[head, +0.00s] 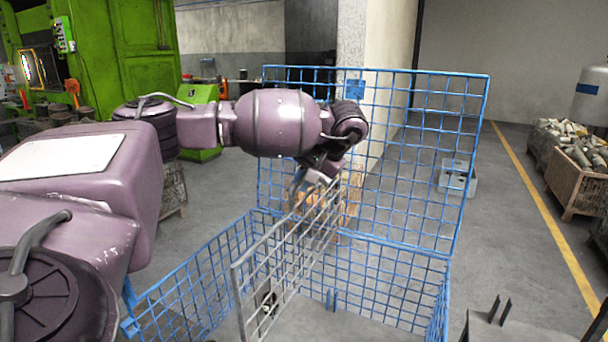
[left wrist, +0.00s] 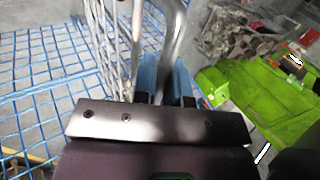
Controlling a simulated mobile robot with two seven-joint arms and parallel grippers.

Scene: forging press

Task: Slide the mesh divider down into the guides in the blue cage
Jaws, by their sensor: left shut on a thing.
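The grey mesh divider (head: 285,248) hangs upright inside the open blue cage (head: 385,262), running from near left to far right. Its near lower corner is cut off by the picture edge or lies low in the cage. My left gripper (head: 312,186) is above its far top end. In the left wrist view the gripper (left wrist: 166,85) is shut on the divider's bent metal handle (left wrist: 172,35), with the mesh divider (left wrist: 112,45) beside it. A short blue upright piece, perhaps a guide (head: 331,299), shows at the cage floor. Whether the divider sits in any guide is unclear.
The cage's tall blue mesh panel (head: 415,150) stands up at the back. A small dark object (head: 268,303) shows through the divider. Crates of metal parts (head: 578,165) stand far right, a green machine (head: 120,50) far left.

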